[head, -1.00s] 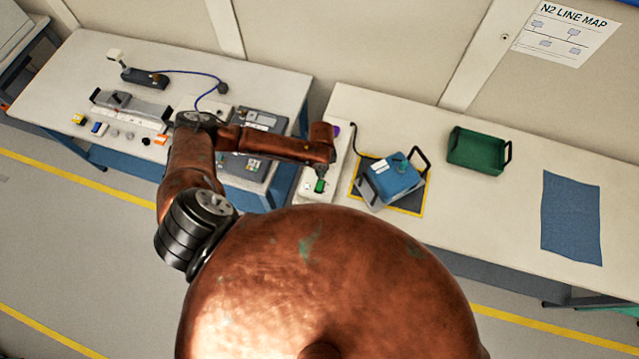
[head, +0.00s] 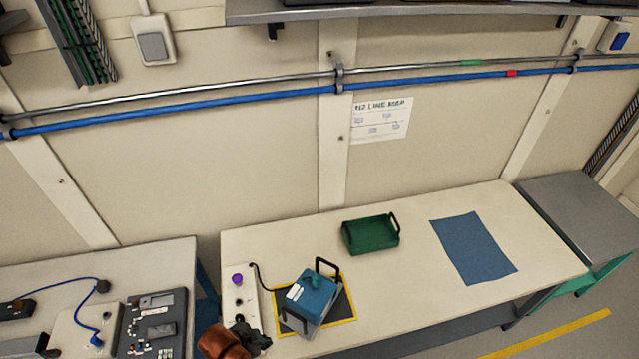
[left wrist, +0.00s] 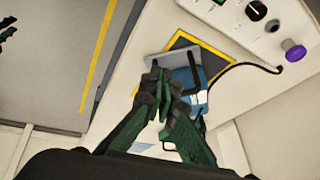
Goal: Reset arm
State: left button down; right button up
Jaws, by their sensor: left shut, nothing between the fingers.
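My left gripper (head: 250,343) shows at the bottom of the head view, at the end of a copper-coloured arm link. It is over the front left of the pale bench (head: 400,270), at the near end of the white control strip (head: 240,290). In the left wrist view its dark green fingers (left wrist: 160,88) are together with nothing between them. Behind them is the blue box (left wrist: 190,85), partly hidden. In the head view the blue box (head: 312,298) stands on a yellow-edged dark mat (head: 345,308), right of the gripper and apart from it. My right gripper is not recognisable in either view.
A green tray (head: 370,236) and a blue cloth (head: 473,250) lie further right on the bench. A left bench (head: 100,265) carries a grey panel (head: 150,325) and a blue cable (head: 82,305). Bare bench surrounds the cloth. A wall with blue pipe (head: 200,108) stands behind.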

pick_arm(q)
jog(key=s+a+r+n+y, duration=0.1)
jog(key=s+a+n+y, duration=0.1)
jog(key=s+a+n, duration=0.55)
jog(key=s+a+r+n+y, duration=0.15)
jog(key=s+a+n, duration=0.35)
jog(key=a, duration=0.6)
notch_tip(320, 180, down, 41)
jog(key=s+d+g+b, duration=0.1)
jog(key=s+d+b, duration=0.1)
jog(key=b, duration=0.9)
jog(key=s+f+g+b, duration=0.1)
jog(key=s+f+b, duration=0.4)
jog(key=s+f, duration=0.5)
jog(key=s+f+m+b, duration=0.1)
jog(key=s+f+b, duration=0.3)
jog(key=s+f, duration=0.5)
notch_tip(320, 180, down, 9)
jog(key=shift+s+a+r+g+b, duration=0.15)
jog(key=shift+s+a+g+b, duration=0.15)
jog(key=shift+s+g+b, duration=0.1)
jog(key=shift+m, duration=0.25)
jog(key=shift+s, duration=0.1)
